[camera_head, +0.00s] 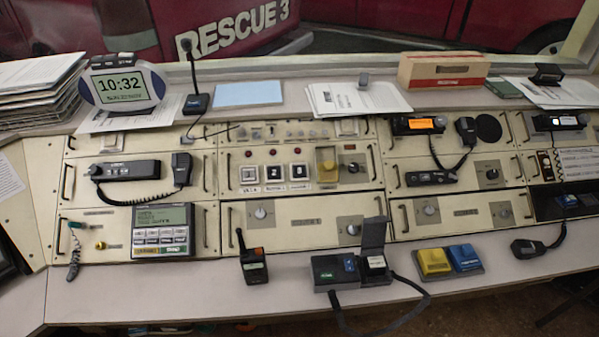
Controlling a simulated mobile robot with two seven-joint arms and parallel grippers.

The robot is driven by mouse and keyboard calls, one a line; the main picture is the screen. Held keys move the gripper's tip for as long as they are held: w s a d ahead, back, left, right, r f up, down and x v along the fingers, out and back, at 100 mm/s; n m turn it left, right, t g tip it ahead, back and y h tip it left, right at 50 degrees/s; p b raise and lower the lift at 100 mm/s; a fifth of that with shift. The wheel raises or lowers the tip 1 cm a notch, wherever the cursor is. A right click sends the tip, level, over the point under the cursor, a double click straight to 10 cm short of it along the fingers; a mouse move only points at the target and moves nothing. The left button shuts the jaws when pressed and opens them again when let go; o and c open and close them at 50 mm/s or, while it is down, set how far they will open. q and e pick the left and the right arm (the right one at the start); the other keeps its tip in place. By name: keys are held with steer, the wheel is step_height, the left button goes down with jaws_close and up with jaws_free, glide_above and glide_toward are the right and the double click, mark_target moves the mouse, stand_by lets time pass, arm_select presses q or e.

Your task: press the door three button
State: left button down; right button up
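Three square white-faced buttons sit side by side in dark frames on the middle console panel. The rightmost button (299,171) appears to carry a 3. The middle button (273,173) and the left button (249,175) are on its left. Small labels lie below them, too small to read surely. Small red lamps show above the buttons. Nothing covers the buttons. Neither of my grippers is in view.
A yellow switch block (327,163) is right of the buttons. On the front ledge stand a handheld radio (253,262), a black charger unit (337,268) with a cable, and yellow (434,262) and blue blocks. A clock (122,86) stands back left.

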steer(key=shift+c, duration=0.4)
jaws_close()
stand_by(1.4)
